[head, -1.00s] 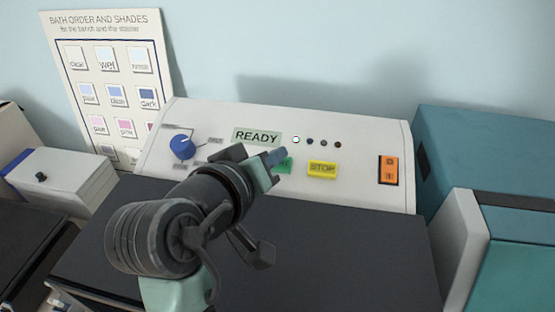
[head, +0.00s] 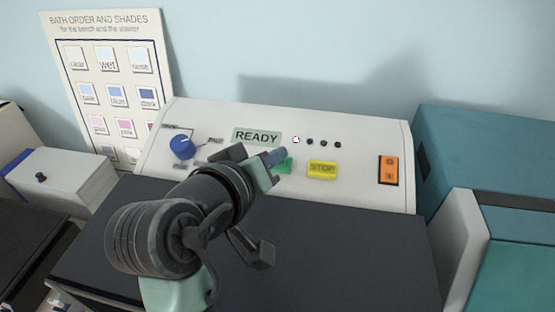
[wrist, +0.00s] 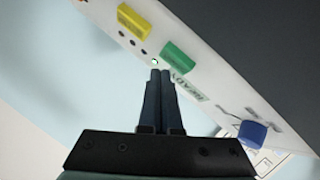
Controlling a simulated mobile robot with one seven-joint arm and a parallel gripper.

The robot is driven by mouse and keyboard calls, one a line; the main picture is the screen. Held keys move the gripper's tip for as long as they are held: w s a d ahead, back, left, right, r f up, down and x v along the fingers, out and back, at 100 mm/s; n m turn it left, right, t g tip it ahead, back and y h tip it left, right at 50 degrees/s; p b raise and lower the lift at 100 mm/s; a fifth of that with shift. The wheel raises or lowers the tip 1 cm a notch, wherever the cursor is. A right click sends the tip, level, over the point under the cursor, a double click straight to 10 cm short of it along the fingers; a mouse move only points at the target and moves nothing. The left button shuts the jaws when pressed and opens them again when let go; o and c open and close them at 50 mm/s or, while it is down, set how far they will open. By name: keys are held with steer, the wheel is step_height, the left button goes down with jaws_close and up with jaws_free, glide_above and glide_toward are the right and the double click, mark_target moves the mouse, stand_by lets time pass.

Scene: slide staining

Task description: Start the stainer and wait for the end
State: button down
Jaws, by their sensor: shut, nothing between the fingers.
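The stainer's white control panel (head: 225,118) stands against the wall behind a dark flat top. Its display (head: 257,137) reads READY. The green button (head: 284,167) is partly hidden behind my gripper in the head view; it shows whole in the wrist view (wrist: 179,56). A yellow STOP button (head: 322,168) sits to its right, and it also shows in the wrist view (wrist: 134,22). One small lamp (head: 296,140) is lit white; the others beside it are dark. My gripper (wrist: 160,74) is shut and empty, its tips close to the green button. I cannot tell whether they touch anything.
A blue knob (head: 182,147) is on the panel's left and an orange switch (head: 388,170) on its right. A chart of bath order and shades (head: 60,40) leans at the back left. A teal machine (head: 480,150) stands right. The dark top (head: 350,250) is clear.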

steer(key=shift+w+f, duration=0.15)
steer(key=shift+f, duration=0.25)
